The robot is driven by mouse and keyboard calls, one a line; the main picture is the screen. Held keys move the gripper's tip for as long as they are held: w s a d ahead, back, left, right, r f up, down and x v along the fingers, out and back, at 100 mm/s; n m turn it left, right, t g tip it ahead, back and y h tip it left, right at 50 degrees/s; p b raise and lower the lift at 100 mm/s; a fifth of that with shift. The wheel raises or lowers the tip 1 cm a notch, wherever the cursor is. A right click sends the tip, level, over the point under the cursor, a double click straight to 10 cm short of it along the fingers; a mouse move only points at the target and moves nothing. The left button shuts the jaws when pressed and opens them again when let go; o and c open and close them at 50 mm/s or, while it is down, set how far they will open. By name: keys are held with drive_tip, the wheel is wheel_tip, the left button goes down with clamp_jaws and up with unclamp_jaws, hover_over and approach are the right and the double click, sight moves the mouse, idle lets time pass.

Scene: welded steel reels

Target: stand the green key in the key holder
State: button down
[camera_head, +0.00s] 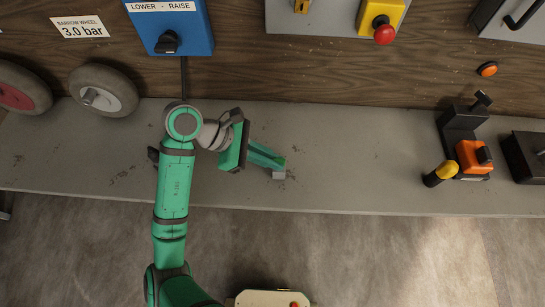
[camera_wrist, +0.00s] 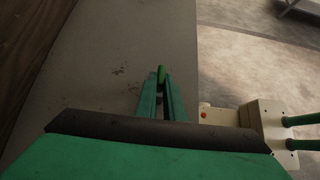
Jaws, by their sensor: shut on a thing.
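The green key (camera_wrist: 162,75) is a small bright green piece between the tips of my gripper (camera_wrist: 161,92) in the wrist view. My gripper is shut on it, and only the key's end shows past the fingers. In the head view my gripper (camera_head: 279,168) reaches to the right over the middle of the grey bench, and the key cannot be told clearly from the fingers there. I cannot tell for certain which thing is the key holder.
The grey bench (camera_head: 350,175) is clear right of my gripper. A black stand (camera_head: 460,130), an orange block (camera_head: 474,156) and a yellow-capped piece (camera_head: 440,174) stand at the right. A dark box (camera_head: 524,158) stands beyond. Wheels (camera_head: 104,91) lean at the left.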

drive_tip(key=shift+f, duration=0.6)
idle(0.3)
drive_tip(key=c, duration=1.8)
unclamp_jaws()
drive_tip(key=shift+r, duration=4.5)
